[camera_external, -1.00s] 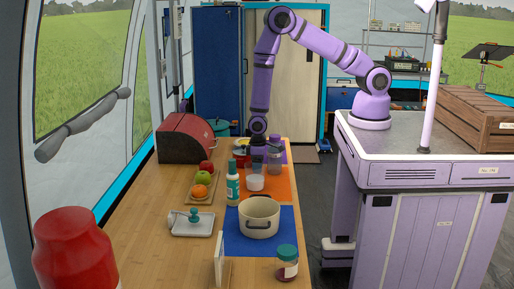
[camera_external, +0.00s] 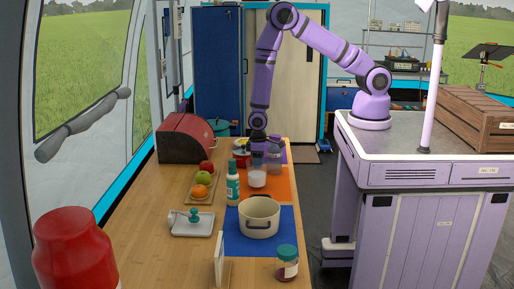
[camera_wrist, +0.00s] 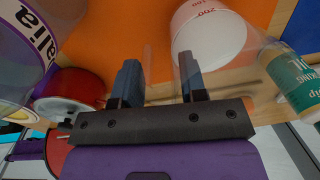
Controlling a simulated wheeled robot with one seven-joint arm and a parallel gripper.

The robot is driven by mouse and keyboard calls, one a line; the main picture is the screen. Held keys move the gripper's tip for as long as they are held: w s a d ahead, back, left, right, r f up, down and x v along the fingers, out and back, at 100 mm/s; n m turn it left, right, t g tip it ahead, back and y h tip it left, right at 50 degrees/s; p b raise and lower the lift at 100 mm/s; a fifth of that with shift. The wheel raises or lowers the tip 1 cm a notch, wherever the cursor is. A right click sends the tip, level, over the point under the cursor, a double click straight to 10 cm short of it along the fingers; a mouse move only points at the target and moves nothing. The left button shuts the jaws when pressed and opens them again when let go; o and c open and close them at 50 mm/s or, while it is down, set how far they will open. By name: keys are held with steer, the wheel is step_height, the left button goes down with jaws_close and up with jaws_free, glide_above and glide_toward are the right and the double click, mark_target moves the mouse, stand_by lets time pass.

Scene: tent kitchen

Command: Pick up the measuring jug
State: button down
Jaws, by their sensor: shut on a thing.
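The measuring jug (camera_external: 257,179) is a small white and clear vessel over the orange mat, beyond the cream pot. In the wrist view the jug (camera_wrist: 210,38) shows red numbers, with 200 readable, just beyond my fingers. My gripper (camera_external: 258,160) points down from above at the jug. In the wrist view my gripper (camera_wrist: 160,85) has two dark fingers with a narrow gap, closed on a faint, see-through part of the jug. Exactly which part is hard to make out.
A green-and-white bottle (camera_external: 233,186) stands close to the left of the jug. A clear jar (camera_external: 275,162) and a red can (camera_external: 241,159) stand near the gripper. The cream pot (camera_external: 259,218) is in front on a blue mat (camera_external: 235,245).

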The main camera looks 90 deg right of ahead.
steer(key=shift+r, duration=0.5)
steer(key=s+r, duration=0.2)
steer(key=s, duration=1.3)
steer(key=shift+s+d+r, duration=0.15)
steer(key=shift+s+d, duration=0.25)
